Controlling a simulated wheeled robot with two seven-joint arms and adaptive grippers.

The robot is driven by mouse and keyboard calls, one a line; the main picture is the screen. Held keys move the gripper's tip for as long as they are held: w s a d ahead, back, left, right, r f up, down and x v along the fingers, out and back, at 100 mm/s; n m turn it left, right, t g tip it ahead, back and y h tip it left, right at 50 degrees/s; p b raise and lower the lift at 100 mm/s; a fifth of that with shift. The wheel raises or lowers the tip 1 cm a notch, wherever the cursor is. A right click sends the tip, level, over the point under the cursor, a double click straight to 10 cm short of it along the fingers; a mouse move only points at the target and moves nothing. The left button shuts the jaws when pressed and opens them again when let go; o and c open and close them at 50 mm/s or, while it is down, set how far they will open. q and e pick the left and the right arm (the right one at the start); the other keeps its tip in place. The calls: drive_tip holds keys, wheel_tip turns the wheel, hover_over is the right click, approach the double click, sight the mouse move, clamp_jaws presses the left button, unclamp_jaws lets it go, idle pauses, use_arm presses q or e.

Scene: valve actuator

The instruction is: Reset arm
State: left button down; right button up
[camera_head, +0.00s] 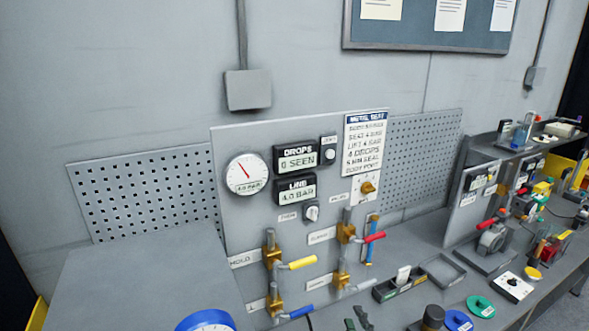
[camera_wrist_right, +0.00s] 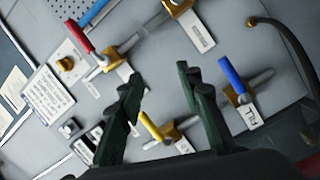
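My right gripper (camera_head: 359,318) shows at the bottom edge of the head view, in front of the valve panel (camera_head: 225,205). In the right wrist view its two dark green fingers (camera_wrist_right: 160,82) stand apart with nothing held between them. Beyond them, the yellow valve handle (camera_wrist_right: 150,126) shows between the fingers, the blue handle (camera_wrist_right: 232,78) to the right and the red handle (camera_wrist_right: 79,37) at upper left. The head view shows the same yellow handle (camera_head: 302,262), red handle (camera_head: 374,237) and blue handle (camera_head: 299,312). My left gripper is not in view.
A pressure gauge (camera_head: 246,174) and displays reading 0 SEEN and 4.0 BAR are on the panel. A dark divided tray (camera_head: 398,284) and an empty grey tray (camera_head: 442,270) lie on the bench. A black-capped item (camera_head: 433,317) and coloured discs (camera_head: 480,306) sit at lower right.

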drive_tip(key=s+d+f+m+g+h, duration=0.25)
drive_tip(key=s+d+f+m, duration=0.35)
drive_tip(key=f, duration=0.3)
drive_tip(key=s+d+f+m+g+h, duration=0.2)
drive_tip(key=s+d+f+m+g, duration=0.15)
drive_tip(key=s+d+f, duration=0.45)
drive_tip(key=s+d+f+m+g, duration=0.25)
drive_tip(key=s+f+g, duration=0.2)
drive_tip(key=s, duration=0.65)
drive_tip(key=s+d+f+m+g, duration=0.1)
drive_tip(key=s+f+m+g, duration=0.4)
drive_tip(key=s, duration=0.6)
wheel_tip(320, 180, down, 31)
drive_tip(key=a+n+y+b, duration=0.1)
drive_tip(key=a+n+b, duration=0.1)
drive_tip(key=s+f+g+b, duration=0.1)
drive_tip(key=s+f, duration=1.9)
drive_tip(key=shift+s+d+f+n, duration=0.2)
drive_tip(key=shift+s+f+n, duration=0.05)
drive_tip(key=shift+s+n, duration=0.15)
